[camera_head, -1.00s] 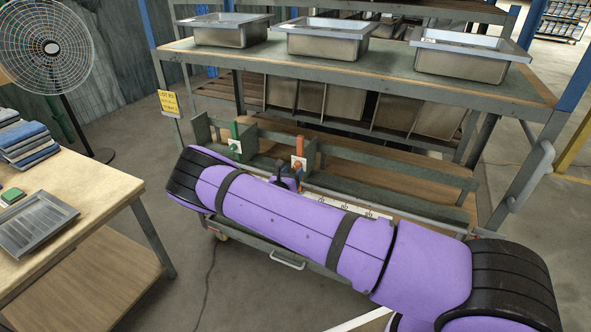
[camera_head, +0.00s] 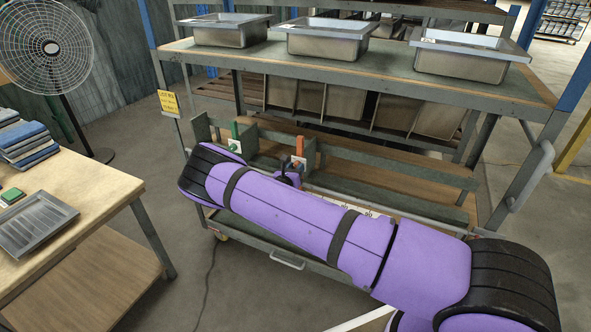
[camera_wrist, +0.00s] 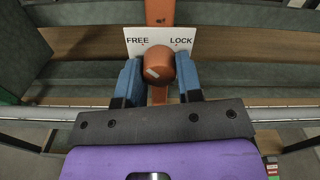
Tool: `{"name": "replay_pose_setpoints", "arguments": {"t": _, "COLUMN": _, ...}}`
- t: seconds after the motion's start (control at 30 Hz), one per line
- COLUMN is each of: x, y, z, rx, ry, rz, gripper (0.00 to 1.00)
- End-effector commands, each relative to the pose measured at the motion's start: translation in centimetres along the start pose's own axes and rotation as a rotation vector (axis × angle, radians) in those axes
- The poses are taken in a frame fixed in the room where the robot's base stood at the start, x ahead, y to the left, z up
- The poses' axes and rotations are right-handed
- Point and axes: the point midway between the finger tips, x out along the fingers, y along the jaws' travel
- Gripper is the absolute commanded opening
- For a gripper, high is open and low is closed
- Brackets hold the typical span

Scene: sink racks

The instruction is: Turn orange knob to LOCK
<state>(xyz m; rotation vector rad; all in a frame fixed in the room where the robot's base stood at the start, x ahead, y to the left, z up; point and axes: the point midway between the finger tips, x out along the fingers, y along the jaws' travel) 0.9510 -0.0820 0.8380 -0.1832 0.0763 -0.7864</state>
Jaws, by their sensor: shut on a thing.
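The orange knob (camera_wrist: 159,66) is in the middle of the wrist view, in front of a white plate (camera_wrist: 135,36) marked FREE on the left and LOCK on the right. A short pale mark shows on the knob's lower left face. My gripper (camera_wrist: 159,82) has a blue finger on each side of the knob and is shut on it. In the head view, the plate (camera_head: 289,160) and orange post (camera_head: 300,145) show just above my gripper (camera_head: 293,170); my purple arm hides part of the cart there.
A rack shelf (camera_head: 330,70) with steel sinks is behind. A wooden table (camera_head: 95,210) stands at the left, with a fan (camera_head: 50,48) beyond it.

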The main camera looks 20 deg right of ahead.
Motion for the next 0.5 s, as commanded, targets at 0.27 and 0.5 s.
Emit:
{"name": "replay_pose_setpoints", "arguments": {"t": 0.27, "x": -0.01, "y": 0.01, "z": 0.01, "rx": 0.076, "ry": 0.0, "rz": -0.001, "gripper": 0.1}}
{"name": "replay_pose_setpoints", "arguments": {"t": 0.5, "x": -0.01, "y": 0.04, "z": -0.02, "rx": 0.25, "ry": 0.001, "rz": -0.001, "gripper": 0.1}}
